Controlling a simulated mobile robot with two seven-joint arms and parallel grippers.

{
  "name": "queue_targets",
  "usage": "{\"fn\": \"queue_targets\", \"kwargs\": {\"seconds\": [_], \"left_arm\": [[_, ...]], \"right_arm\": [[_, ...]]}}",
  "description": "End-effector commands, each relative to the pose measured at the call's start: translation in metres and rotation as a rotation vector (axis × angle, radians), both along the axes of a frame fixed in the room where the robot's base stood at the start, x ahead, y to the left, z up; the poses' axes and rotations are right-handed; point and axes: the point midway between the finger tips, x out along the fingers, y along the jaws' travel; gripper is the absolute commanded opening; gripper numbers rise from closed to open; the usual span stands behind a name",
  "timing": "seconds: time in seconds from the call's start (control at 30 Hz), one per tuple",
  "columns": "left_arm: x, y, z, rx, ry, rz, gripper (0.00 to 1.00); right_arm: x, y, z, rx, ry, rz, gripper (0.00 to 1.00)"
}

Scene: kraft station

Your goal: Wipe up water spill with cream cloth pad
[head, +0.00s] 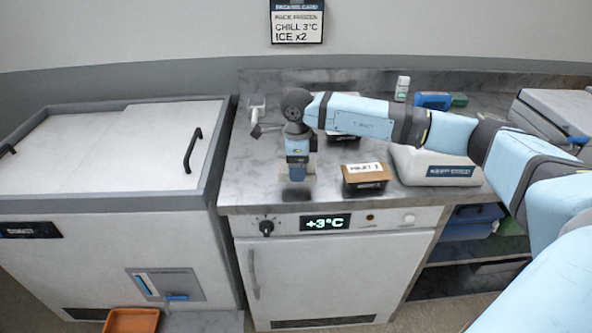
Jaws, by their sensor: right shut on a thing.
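My right gripper (297,178) points down over the left part of the grey marbled counter (250,185), near its front edge. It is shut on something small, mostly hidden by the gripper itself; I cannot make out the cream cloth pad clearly. A dark patch (295,194) shows on the counter just below the gripper; I cannot tell whether it is the water spill or a shadow. My left gripper is not in view.
A white bottle (402,88) and a blue item (432,101) stand at the back. A chest freezer (110,150) adjoins the counter on the left.

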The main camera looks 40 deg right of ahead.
Motion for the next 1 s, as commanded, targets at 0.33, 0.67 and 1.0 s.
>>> {"fn": "queue_targets", "kwargs": {"seconds": [0.33,0.67,1.0], "left_arm": [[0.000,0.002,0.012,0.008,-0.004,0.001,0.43],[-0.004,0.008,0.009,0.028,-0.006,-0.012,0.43],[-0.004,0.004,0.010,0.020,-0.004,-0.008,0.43]], "right_arm": [[0.003,-0.008,0.034,0.000,-0.001,-0.007,0.50],[0.004,-0.010,0.041,0.000,0.000,-0.009,0.50],[0.003,-0.010,0.041,0.000,0.000,-0.008,0.50]]}}
